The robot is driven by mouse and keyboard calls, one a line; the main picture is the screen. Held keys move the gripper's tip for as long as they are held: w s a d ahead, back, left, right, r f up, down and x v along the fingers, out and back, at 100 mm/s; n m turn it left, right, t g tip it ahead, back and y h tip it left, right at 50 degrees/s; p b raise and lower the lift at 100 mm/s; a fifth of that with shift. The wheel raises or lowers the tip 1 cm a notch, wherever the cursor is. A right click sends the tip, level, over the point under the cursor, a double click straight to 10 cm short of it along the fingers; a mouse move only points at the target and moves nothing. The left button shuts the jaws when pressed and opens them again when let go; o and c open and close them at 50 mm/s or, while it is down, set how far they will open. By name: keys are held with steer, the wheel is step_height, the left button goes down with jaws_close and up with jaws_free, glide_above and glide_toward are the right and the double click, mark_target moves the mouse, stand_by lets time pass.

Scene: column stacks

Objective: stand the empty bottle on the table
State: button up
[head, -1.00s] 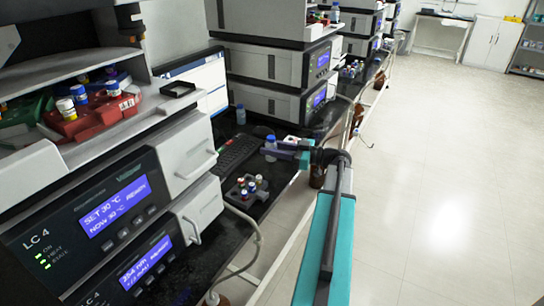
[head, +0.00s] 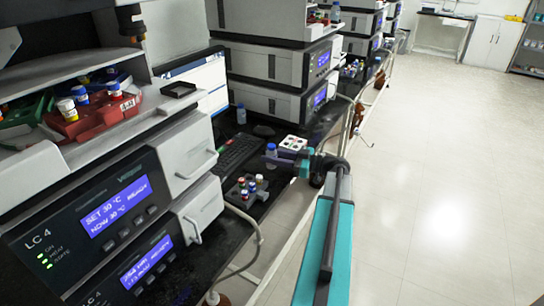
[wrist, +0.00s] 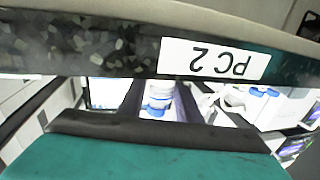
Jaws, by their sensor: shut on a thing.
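The bottle (head: 271,156), small and clear with a blue cap, is upright between the jaws of my gripper (head: 277,159). My gripper reaches in from the right, over the front edge of the black table (head: 262,195). I cannot tell whether the bottle's base touches the table. In the wrist view, the bottle (wrist: 158,100) shows as a pale and blue shape between the dark fingers. The table's edge with an upside-down "PC 2" label (wrist: 214,59) crosses that view and hides part of it. Whether the bottle is empty is not clear.
A rack of small vials (head: 246,190) stands close in front of the bottle. A white tray with coloured tops (head: 293,143) is just behind my gripper. A keyboard (head: 240,152) lies to the left, and another blue-capped bottle (head: 241,114) stands farther back.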

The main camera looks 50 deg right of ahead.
steer(key=shift+f, duration=0.2)
steer(key=o, duration=1)
steer(key=shift+r, duration=0.25)
steer(key=shift+s+d+f, duration=0.1)
steer(key=shift+s+d, duration=0.1)
steer(key=shift+s, duration=0.1)
steer(key=b+v, duration=0.1)
steer(key=v, duration=1)
steer(key=shift+s, duration=0.15)
steer(key=shift+s, duration=0.15)
